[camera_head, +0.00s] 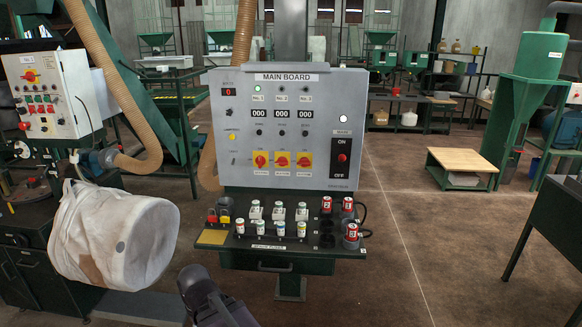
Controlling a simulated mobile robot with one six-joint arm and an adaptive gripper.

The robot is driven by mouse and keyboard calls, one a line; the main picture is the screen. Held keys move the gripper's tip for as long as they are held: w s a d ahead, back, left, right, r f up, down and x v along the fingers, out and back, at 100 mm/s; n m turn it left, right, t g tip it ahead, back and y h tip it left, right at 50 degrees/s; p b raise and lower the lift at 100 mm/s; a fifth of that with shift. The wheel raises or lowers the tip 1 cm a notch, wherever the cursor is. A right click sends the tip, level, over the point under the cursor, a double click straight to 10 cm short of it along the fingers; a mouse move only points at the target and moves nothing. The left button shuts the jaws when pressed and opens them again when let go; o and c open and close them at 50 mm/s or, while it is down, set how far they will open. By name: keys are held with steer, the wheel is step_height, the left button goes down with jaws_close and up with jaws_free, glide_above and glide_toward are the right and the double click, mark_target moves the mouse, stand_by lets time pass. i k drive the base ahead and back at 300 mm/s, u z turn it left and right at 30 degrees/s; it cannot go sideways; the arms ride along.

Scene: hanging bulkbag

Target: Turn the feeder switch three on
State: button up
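The main board (230,125) is a grey panel in the middle of the head view. It carries three red rotary switches on yellow plates in a row, under columns marked No.1 to No.3. The rightmost is feeder switch three (304,160); its handle looks horizontal, like the middle switch (282,160). The left switch (261,160) looks turned closer to upright. The No.1 lamp (258,88) glows green; the No.3 lamp (305,89) is dark. My gripper (196,284) is at the bottom, dark, left of and below the board, apart from the switches. Its fingers are not clear.
A shelf (215,237) with small bottles, red cans and padlocks juts out below the board. A large white bag (115,238) hangs at left, near a control box (60,95) and a hose. A low wooden table (460,160) stands at right. The floor right of the board is clear.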

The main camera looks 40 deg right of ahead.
mark_target(304, 162)
steer(key=u, duration=0.2)
steer(key=k, duration=1.4)
steer(key=z, duration=1)
steer(key=i, duration=1)
